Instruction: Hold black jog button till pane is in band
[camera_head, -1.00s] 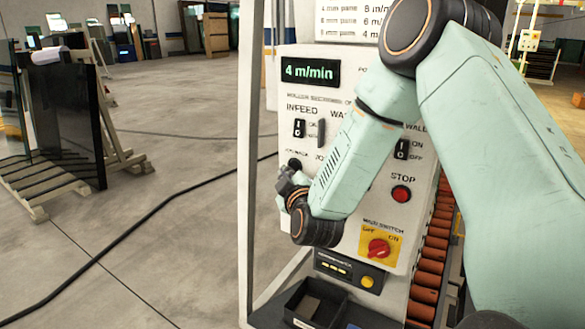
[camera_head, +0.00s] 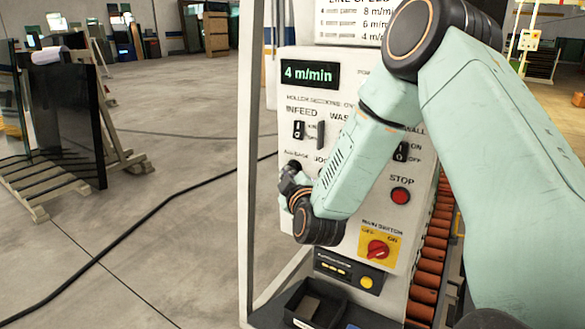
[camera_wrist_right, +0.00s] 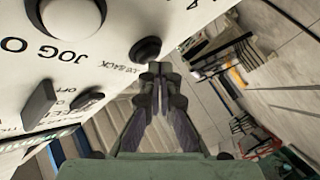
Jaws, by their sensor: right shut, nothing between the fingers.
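The black jog button (camera_wrist_right: 146,50) sticks out of the white control panel in the wrist view, beside lettering that seems to read "jog back". In the head view the black button (camera_head: 293,165) shows at the panel's left edge. My right gripper (camera_wrist_right: 160,72) is shut and empty, its tips just beside and below the button in the wrist view. Whether they touch it I cannot tell. In the head view my right gripper (camera_head: 287,180) is partly hidden by its own wrist. The pane in the washer and the band are not visible. My left gripper is out of view.
The panel carries a "4 m/min" display (camera_head: 310,73), a white jog button (camera_wrist_right: 72,14), an infeed switch (camera_head: 298,130), a red stop button (camera_head: 400,195) and a red main switch (camera_head: 378,248). A black tray (camera_head: 314,304) sits below. Orange rollers (camera_head: 432,255) run at right.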

